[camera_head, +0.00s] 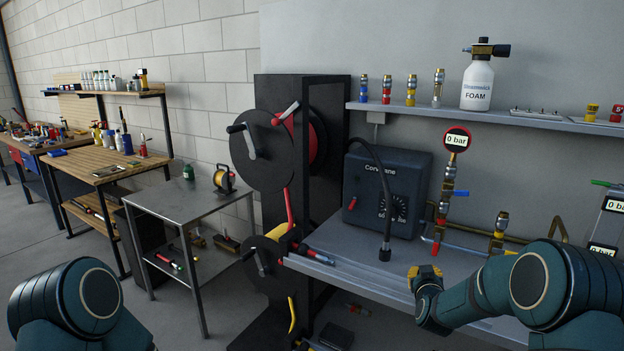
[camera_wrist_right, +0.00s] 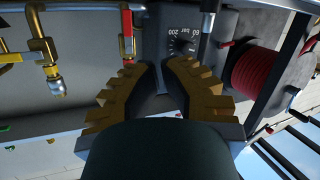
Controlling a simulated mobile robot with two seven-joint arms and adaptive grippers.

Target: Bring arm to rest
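My right arm (camera_head: 540,285) comes in from the lower right of the head view. Its gripper (camera_head: 425,273), with yellow finger pads, is in front of the metal bench's front edge, below the grey box. In the right wrist view the two fingers of my right gripper (camera_wrist_right: 168,75) stand apart with nothing between them. The box's dial (camera_wrist_right: 184,45) shows beyond the gap. My left arm (camera_head: 75,305) shows only as a rounded dark green link at the lower left; its gripper is out of view.
The grey box (camera_head: 410,165) with a hanging black hose (camera_head: 386,220) stands on the metal bench (camera_head: 350,270). A pipe with a gauge (camera_head: 456,140) is beside it. Hose reels (camera_head: 262,150) stand left of the bench. A foam bottle (camera_head: 477,85) is on the shelf above.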

